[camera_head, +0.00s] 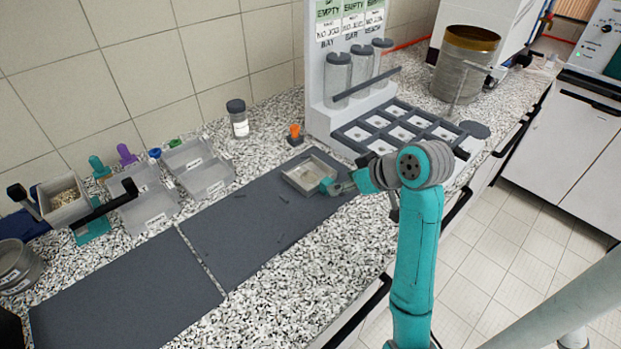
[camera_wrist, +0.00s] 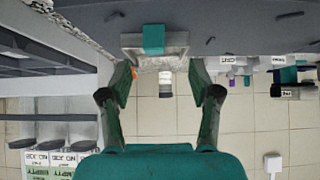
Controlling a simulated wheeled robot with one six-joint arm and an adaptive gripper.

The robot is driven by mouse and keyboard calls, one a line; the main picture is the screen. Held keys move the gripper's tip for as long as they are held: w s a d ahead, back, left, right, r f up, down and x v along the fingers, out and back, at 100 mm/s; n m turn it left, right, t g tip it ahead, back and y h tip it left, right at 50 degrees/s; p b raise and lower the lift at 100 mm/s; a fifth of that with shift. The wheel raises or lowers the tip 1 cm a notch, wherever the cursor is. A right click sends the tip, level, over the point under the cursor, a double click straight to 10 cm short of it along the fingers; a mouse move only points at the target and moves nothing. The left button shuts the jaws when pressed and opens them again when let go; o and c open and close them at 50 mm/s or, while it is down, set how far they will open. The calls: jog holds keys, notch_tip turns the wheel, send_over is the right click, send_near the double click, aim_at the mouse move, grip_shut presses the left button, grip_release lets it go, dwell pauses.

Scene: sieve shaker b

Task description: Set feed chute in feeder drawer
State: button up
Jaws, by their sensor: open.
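A shallow pale grey tray with a teal tab, which looks like the feed chute (camera_head: 303,176), lies on the dark mat towards its right end. It also shows in the wrist view (camera_wrist: 130,41), top centre, with the teal tab facing me. My gripper (camera_head: 340,185) is beside the tab end, low over the mat. In the wrist view my gripper (camera_wrist: 160,75) has its two fingers wide apart, with nothing held between them. The tray lies beyond the fingertips; whether they touch it I cannot tell. I cannot identify the feeder drawer with certainty.
A rack with tubes and a compartment tray (camera_head: 395,130) stands just behind my gripper. A dark-lidded jar (camera_head: 238,118) and an orange item (camera_head: 295,132) stand near the wall. Clear bins (camera_head: 198,168) and a box of granules (camera_head: 62,197) are left. The mat's middle is mostly clear.

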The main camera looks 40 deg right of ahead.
aim_at(331, 183)
jog(key=x, duration=0.3)
jog(key=shift+d+x, duration=0.15)
jog(key=shift+x, duration=0.7)
jog(key=shift+d+x, duration=0.15)
jog(key=shift+x, duration=0.75)
jog(key=shift+d+x, duration=0.2)
jog(key=shift+x, duration=0.65)
jog(key=shift+s+f, duration=0.15)
jog(key=shift+f, duration=0.05)
grip_shut()
